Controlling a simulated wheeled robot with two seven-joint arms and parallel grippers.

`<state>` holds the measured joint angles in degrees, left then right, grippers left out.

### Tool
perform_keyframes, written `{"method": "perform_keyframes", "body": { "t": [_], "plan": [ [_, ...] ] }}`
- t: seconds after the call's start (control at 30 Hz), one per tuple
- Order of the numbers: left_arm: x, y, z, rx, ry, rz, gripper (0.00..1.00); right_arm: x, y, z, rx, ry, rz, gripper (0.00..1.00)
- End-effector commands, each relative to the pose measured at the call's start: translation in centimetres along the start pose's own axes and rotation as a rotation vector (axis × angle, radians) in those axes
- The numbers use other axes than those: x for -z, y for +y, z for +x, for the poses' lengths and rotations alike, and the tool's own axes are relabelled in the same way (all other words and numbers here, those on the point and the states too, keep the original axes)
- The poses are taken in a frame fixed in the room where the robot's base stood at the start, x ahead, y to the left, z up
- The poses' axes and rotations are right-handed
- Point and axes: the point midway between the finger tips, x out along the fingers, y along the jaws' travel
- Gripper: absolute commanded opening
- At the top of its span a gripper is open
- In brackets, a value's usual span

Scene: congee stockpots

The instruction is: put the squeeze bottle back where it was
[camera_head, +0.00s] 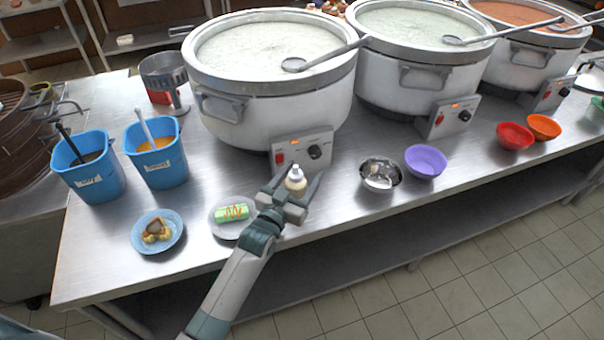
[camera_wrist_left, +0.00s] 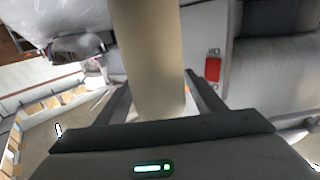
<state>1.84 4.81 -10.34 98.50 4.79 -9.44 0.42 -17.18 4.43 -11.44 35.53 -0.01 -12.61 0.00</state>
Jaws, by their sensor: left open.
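The squeeze bottle (camera_head: 296,180) is cream-coloured with a pale tip. It stands upright on the steel counter in front of the first stockpot's control box. My left gripper (camera_head: 296,187) is open, with one finger on each side of the bottle. In the left wrist view the bottle (camera_wrist_left: 155,60) shows as a tan column between the spread fingers (camera_wrist_left: 160,95). Its lower part is hidden by my gripper in the head view. My right gripper is not in view.
The first stockpot (camera_head: 215,130) stands right behind the bottle. A plate with a green wrapped item (camera_head: 232,212) lies left of my gripper. A metal bowl (camera_head: 380,174) and a purple bowl (camera_head: 426,162) stand to the right.

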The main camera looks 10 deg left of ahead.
Motion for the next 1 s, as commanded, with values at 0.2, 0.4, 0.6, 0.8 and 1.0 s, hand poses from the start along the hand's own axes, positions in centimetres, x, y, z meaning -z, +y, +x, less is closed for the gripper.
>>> {"method": "perform_keyframes", "body": {
  "t": [0.2,0.4,0.6,0.8,1.0],
  "plan": [
    [0.1,0.0,-0.8,0.0,-0.001,0.0,0.63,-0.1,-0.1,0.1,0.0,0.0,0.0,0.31],
    [0.0,0.0,-3.5,0.0,-0.001,0.001,0.63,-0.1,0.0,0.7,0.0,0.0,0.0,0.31],
    [0.0,0.0,-7.1,0.001,-0.001,0.0,0.63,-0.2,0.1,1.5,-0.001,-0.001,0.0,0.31],
    [0.0,0.0,-10.2,0.0,-0.001,0.001,0.63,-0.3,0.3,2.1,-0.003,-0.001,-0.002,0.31],
    [0.1,0.0,-11.8,0.0,-0.001,0.001,0.63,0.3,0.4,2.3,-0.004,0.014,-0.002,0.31]
  ]
}}
